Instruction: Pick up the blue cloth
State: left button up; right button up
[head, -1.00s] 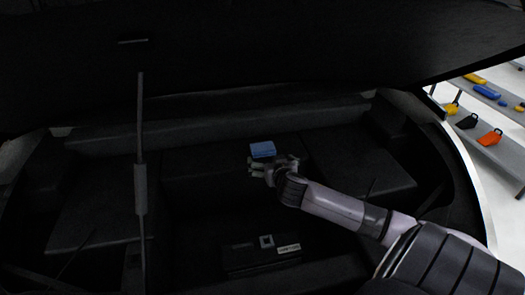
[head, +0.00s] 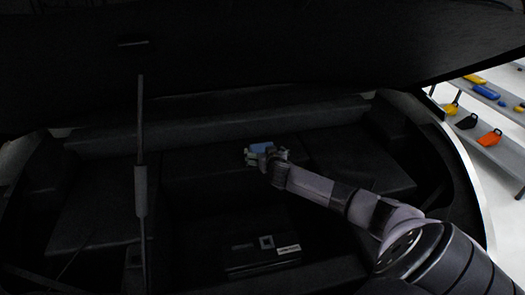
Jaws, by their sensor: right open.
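The blue cloth (head: 261,147) is a small folded block lying on the dark raised surface at the back middle of the car trunk. My right gripper (head: 250,157) reaches in from the right and is open at the cloth. Its fingers and wrist cover the cloth's front and right side, so only part of the top shows. I cannot tell whether the fingers touch the cloth. My left gripper is out of view.
A dark box (head: 262,255) with a white label sits in the well in front. A thin strut (head: 140,190) stands at the left. The trunk lid (head: 260,50) hangs overhead. A grey shelf (head: 497,145) with coloured tools stands outside at the right.

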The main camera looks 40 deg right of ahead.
jog(key=shift+w+d, duration=0.1)
jog(key=shift+w, duration=0.05)
jog(key=shift+c, duration=0.3)
jog(key=c, duration=1)
jog(key=shift+r, duration=0.1)
jog(key=shift+s+r, duration=0.15)
jog(key=shift+s, duration=0.05)
notch_tip(320, 180, up, 7)
jog(key=shift+s+a+f+b, duration=0.1)
jog(key=shift+s+a+b, duration=0.2)
jog(key=shift+s+a, duration=1.95)
jog(key=shift+s+a+f+b, duration=0.2)
jog(key=shift+s+a, duration=0.8)
jog(key=shift+s, duration=2.5)
jog(key=shift+s+a+r+b, duration=0.1)
jog(key=shift+s+a+b, duration=0.3)
jog(key=shift+s+a, duration=1.85)
